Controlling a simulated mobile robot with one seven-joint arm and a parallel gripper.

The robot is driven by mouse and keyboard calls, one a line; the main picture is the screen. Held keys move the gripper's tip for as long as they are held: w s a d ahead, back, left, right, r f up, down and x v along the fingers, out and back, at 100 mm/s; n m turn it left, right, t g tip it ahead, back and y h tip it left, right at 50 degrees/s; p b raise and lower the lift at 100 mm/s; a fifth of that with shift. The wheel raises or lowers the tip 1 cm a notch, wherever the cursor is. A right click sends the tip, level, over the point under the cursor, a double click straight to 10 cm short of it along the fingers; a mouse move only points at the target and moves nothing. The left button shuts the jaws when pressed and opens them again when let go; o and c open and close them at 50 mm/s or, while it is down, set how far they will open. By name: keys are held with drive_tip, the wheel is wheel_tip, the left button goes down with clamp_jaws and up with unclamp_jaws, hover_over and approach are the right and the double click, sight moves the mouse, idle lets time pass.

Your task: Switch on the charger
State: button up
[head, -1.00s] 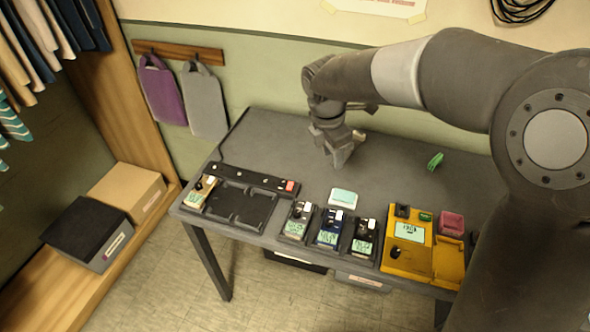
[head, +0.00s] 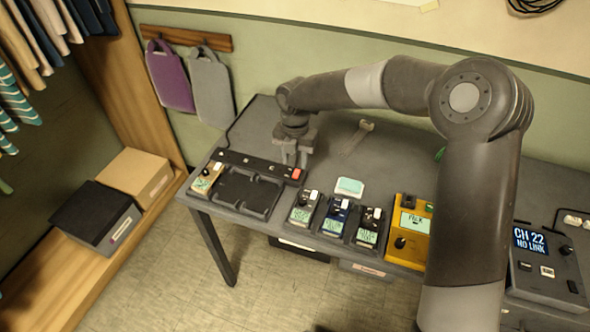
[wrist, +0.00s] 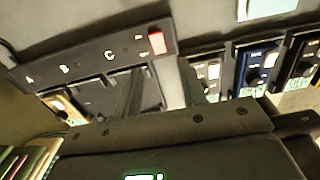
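The black charger (head: 232,159) lies at the table's left end, with a raised strip along its back. In the wrist view its strip (wrist: 85,58) carries the letters A, B and C. A red switch (head: 296,174) sits at the strip's right end; it also shows in the wrist view (wrist: 156,42). A tan unit (head: 206,178) sits in the left bay; the other bays look empty. My gripper (head: 297,163) points down just behind and above the switch. Its fingers are apart with nothing between them. I cannot tell whether a finger touches the switch, or which way it is set.
Several handheld units (head: 337,216) stand in a row right of the charger, with a pale pad (head: 350,186) behind them. A yellow device (head: 409,222) and a black console (head: 545,262) reading "NO LINK" are further right. A wrench-like tool (head: 357,136) lies on clear table behind.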

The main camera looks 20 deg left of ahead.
sight(295, 176)
wheel_tip(295, 176, down, 5)
drive_tip(key=shift+f, duration=0.1)
idle(0.3)
